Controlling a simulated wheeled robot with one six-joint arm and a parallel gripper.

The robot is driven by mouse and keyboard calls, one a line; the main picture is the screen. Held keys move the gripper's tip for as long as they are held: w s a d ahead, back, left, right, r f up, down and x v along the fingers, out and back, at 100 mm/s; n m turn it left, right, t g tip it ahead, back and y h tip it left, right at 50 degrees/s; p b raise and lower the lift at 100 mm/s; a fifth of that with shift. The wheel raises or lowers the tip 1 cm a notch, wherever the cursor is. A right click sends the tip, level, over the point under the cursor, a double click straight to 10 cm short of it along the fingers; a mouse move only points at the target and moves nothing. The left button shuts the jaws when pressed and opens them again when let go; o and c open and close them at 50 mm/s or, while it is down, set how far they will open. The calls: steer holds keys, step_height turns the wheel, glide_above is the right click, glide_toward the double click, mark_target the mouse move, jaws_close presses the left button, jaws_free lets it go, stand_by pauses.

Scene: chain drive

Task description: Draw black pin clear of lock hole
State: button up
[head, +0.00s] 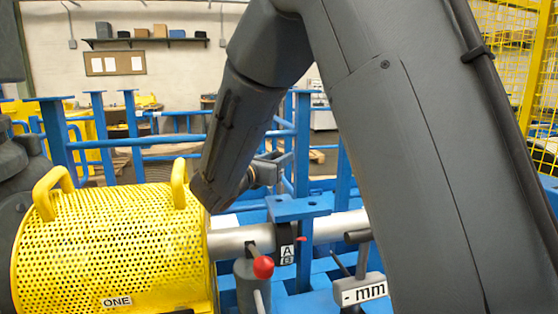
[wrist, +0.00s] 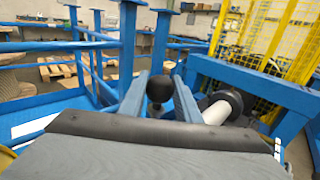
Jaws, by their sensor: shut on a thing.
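My gripper (wrist: 160,98) is shut on the round black knob of the black pin (wrist: 160,88), which sits between the two grey-blue fingers in the wrist view. In the head view my gripper (head: 272,168) is just above a blue bracket (head: 297,207) over the silver shaft (head: 342,226). The pin's shank and the lock hole are hidden, so I cannot tell how deep the pin sits.
A yellow perforated guard (head: 112,250) marked ONE stands at the left. A red-knobbed lever (head: 263,267), a plate marked A (head: 287,254) and a "mm" sign (head: 364,290) are close below. Blue rails (head: 95,145) stand behind.

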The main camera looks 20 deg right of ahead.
steer(key=shift+r+p, duration=1.45)
steer(key=shift+r, duration=0.75)
